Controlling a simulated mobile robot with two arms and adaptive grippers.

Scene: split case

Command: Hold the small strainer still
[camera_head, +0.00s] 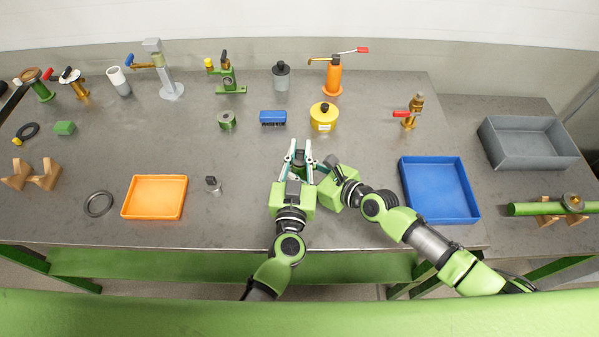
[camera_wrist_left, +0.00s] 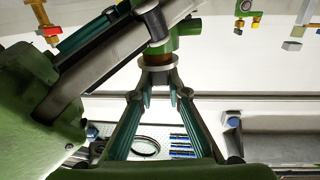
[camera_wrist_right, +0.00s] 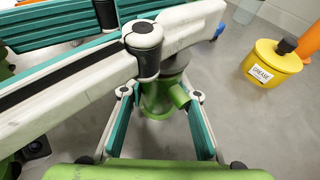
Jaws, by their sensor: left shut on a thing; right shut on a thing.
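The small strainer has a green body and is mostly hidden between my two grippers at the middle of the bench in the head view (camera_head: 299,159). In the left wrist view it shows a grey rim and a brass-coloured band under green (camera_wrist_left: 158,60). In the right wrist view its green body with a slanted branch (camera_wrist_right: 158,100) is between the fingers. My left gripper (camera_head: 297,153) is shut on it, coming from the front. My right gripper (camera_head: 313,168) is shut on it from the right, close beside the left one. The exact finger contacts are partly hidden.
An orange tray (camera_head: 124,211) lies to the left and a blue tray (camera_head: 474,214) to the right. A yellow grease can (camera_head: 323,124), a blue block (camera_head: 273,118) and a green cylinder (camera_head: 227,121) stand just behind. A small grey-black part (camera_head: 213,185) stands left of my grippers.

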